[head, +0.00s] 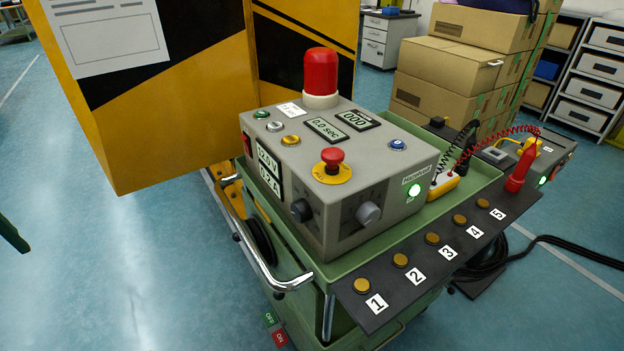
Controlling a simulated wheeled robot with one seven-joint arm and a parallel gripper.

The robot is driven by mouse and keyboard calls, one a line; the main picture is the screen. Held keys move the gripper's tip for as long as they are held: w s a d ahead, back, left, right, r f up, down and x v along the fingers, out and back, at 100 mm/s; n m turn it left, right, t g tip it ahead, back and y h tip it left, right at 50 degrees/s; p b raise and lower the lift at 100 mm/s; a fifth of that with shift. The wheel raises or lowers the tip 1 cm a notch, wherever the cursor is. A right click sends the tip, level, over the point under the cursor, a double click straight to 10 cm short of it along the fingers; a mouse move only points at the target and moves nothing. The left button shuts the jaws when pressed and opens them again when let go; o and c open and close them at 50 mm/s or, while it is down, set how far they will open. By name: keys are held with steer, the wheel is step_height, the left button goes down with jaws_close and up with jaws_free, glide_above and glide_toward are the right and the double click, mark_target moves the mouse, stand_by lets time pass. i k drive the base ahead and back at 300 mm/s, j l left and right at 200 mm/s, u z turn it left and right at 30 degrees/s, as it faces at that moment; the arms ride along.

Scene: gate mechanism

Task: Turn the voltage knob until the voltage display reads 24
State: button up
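A grey control box (310,165) stands on a green cart (400,240). On its left front face, the voltage display (268,160) is seen at a steep angle and seems to read 12.0 V. Just below it, a second display (269,188) seems to read 0.2 A. A dark knob (301,210) sits on the lower front edge of that face. A lighter grey knob (368,213) sits on the right front face. I cannot tell from labels which one is the voltage knob. My gripper is not in view.
A red beacon (320,72) and red emergency button (333,158) stand up from the box top. A metal handle (262,262) sticks out at the cart's left. A numbered button strip (385,282) runs along the front right.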

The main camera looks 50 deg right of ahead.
mark_target(300, 209)
steer(key=k+l+u, duration=0.1)
steer(key=u, duration=0.3)
steer(key=k+l+u, duration=0.15)
steer(key=u, duration=0.25)
steer(key=k+u, duration=0.15)
steer(key=u, duration=0.25)
